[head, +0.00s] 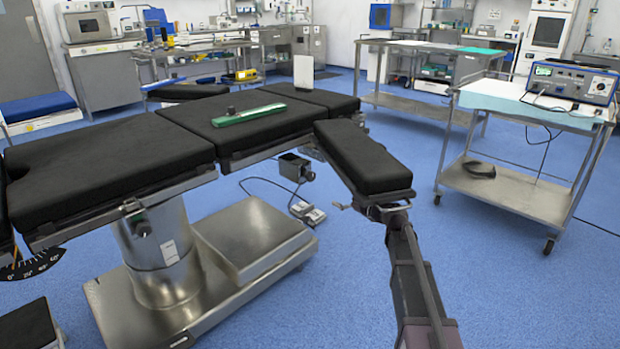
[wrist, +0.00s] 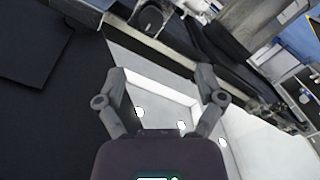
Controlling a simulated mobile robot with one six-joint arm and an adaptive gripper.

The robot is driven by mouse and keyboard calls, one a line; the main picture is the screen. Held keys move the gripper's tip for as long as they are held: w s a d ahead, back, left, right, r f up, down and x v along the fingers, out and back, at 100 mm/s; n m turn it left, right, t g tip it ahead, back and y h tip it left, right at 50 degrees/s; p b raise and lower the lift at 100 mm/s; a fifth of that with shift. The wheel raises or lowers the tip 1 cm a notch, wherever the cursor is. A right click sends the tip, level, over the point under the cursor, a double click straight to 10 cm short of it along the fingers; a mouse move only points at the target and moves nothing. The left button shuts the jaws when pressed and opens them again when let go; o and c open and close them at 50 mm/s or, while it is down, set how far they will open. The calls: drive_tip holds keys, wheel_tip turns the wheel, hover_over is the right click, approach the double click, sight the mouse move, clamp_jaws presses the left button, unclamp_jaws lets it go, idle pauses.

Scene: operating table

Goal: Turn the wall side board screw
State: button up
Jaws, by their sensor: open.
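The operating table (head: 110,155) has black pads and a metal column. A black side board (head: 365,155) sticks out from its near right side. Another dark padded board (head: 188,92) shows beyond the table, on the wall side. I cannot make out a screw on that far board; its underside is hidden behind the table. My gripper (head: 388,207) is in front of the near board's end; I cannot tell if they touch. In the wrist view my gripper (wrist: 162,82) has its two fingers spread, with nothing visible held between them. A dark flat surface fills the left side there.
A green bar-like object (head: 250,115) lies on the table's middle pad. A steel trolley (head: 510,190) with a blue device (head: 575,82) stands at the right. A foot pedal (head: 307,212) and cable lie on the floor. Blue floor is clear between table and trolley.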

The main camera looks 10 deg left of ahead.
sight(313, 177)
drive_tip(key=shift+w+r, duration=0.35)
drive_tip(key=shift+w, duration=0.05)
drive_tip(key=x, duration=1.3)
drive_tip(key=shift+w+a+r, duration=0.2)
drive_tip(key=shift+w+r, duration=0.05)
drive_tip(key=shift+w, duration=0.1)
drive_tip(key=c, duration=1.2)
